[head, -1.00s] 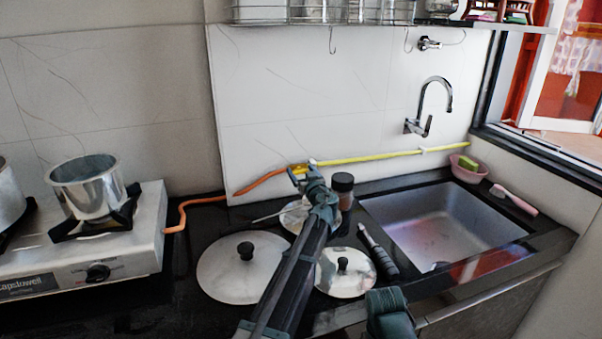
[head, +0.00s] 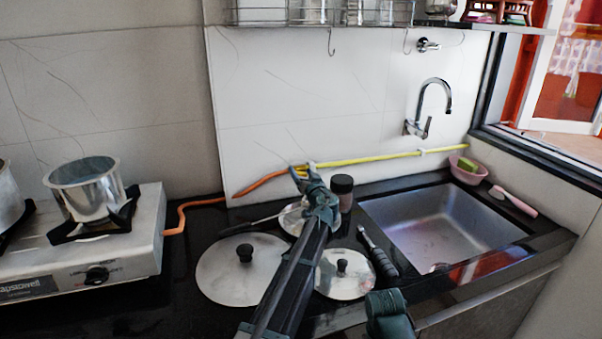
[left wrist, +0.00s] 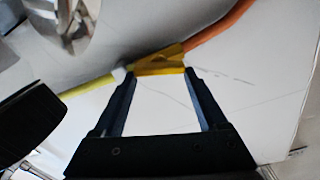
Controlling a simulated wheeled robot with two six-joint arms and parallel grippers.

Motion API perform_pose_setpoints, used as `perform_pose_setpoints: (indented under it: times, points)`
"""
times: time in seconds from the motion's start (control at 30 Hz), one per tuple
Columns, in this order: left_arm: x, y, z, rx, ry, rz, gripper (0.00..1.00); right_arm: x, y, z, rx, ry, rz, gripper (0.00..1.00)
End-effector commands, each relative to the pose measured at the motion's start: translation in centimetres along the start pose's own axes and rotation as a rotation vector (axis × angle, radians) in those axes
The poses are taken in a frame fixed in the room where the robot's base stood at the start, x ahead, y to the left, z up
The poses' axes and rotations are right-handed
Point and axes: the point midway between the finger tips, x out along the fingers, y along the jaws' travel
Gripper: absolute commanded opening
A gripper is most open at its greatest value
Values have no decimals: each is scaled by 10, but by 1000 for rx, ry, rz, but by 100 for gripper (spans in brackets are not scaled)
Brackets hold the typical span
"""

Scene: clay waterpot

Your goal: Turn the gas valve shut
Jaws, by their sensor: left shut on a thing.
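The gas valve is a small yellow fitting (head: 303,168) low on the white wall panel, between the orange hose (head: 262,181) and the yellow pipe (head: 375,158). In the left wrist view its flat yellow piece (left wrist: 160,61) lies across the fingertips. My left gripper (head: 299,177) reaches up to the valve from the front. In the left wrist view its fingers (left wrist: 160,72) are spaced apart, with the yellow piece between their tips. The valve's exact angle is hard to tell in the head view.
A steel stove (head: 100,255) with a pot (head: 84,187) stands left. Pan lids (head: 235,270), a dark-capped jar (head: 342,190) and a black-handled tool (head: 380,252) lie around my left arm. The sink (head: 450,225) is at right.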

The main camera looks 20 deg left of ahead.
Motion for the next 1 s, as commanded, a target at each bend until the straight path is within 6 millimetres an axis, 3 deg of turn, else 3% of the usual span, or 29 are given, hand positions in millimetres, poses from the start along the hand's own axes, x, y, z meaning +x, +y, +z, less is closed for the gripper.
perform_pose_setpoints:
  times: [1.0]
  points:
    - [0,-6,4,955,-8,-13,20,3,0,0,0,0,0,50]
